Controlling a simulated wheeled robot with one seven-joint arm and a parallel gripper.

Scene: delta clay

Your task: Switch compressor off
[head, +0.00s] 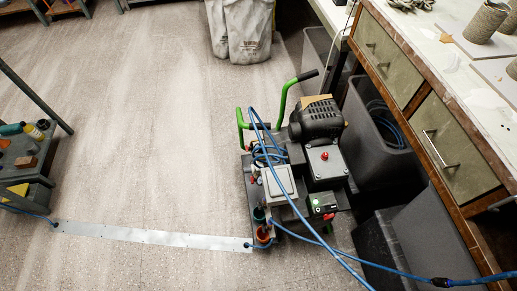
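The compressor (316,118) stands on the floor right of the middle of the head view. It is a dark unit with a ribbed black motor and green handles (283,100). A red knob (324,156) sits on top of its grey box (327,168). A small black panel with a green part (322,203) is at its front right; its switch position is too small to tell. Blue hoses run over and around the compressor. My gripper is not in view.
A workbench with drawers (440,135) and dark bins (372,130) stand close on the right. A blue hose (385,268) crosses the lower right. A flat metal strip (150,236) runs left to a low shelf (30,160). The floor (150,120) left of the compressor is clear.

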